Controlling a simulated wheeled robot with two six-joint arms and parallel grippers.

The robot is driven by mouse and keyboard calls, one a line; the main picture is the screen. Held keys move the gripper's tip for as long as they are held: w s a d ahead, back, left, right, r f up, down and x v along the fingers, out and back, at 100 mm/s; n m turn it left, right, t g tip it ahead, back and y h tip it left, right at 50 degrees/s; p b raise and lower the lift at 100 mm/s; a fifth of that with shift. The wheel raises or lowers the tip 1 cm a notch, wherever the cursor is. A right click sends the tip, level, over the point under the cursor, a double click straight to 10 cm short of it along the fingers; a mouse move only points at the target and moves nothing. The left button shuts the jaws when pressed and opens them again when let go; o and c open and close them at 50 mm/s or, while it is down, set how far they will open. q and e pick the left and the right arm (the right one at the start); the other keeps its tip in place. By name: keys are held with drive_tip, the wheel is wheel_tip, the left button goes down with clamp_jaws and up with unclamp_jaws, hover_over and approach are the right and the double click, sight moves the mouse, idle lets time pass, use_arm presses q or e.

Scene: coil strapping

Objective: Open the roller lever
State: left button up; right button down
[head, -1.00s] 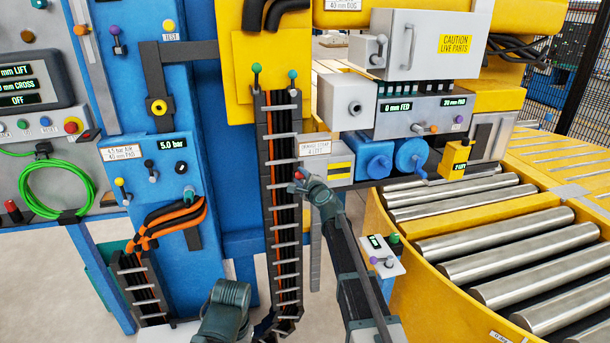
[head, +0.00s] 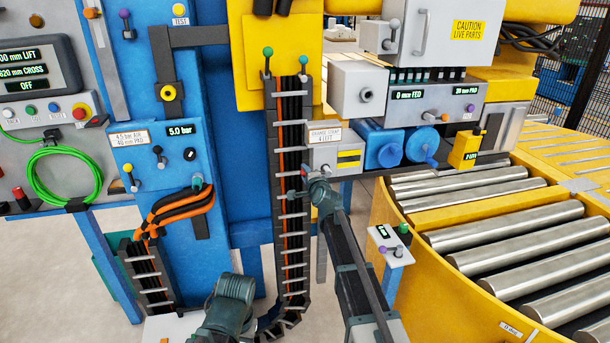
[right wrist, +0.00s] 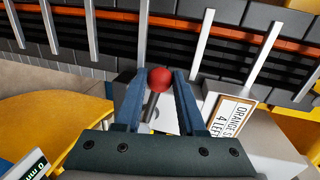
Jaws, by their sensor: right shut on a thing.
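A lever with a red ball knob (right wrist: 160,79) stands between the two fingers of my right gripper (right wrist: 160,88) in the right wrist view. The fingers are shut on it. In the head view my right gripper (head: 307,182) is at the left edge of the grey box (head: 326,158) labelled for the orange strap, beside the cable chain. The gripper mostly hides the lever there. No label on the lever itself is readable.
The cable chain (head: 291,215) runs upright close behind my right gripper. Blue round knobs (head: 420,145) and a yellow unit (head: 464,151) are to the right. The roller conveyor (head: 490,225) fills the right side. A small white control box (head: 389,246) stands below.

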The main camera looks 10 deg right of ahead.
drive_tip(key=c, duration=0.5)
unclamp_jaws()
drive_tip(key=p+v, duration=0.2)
drive_tip(key=v, duration=1.2)
drive_tip(key=shift+p, duration=0.35)
drive_tip(key=shift+a, duration=0.15)
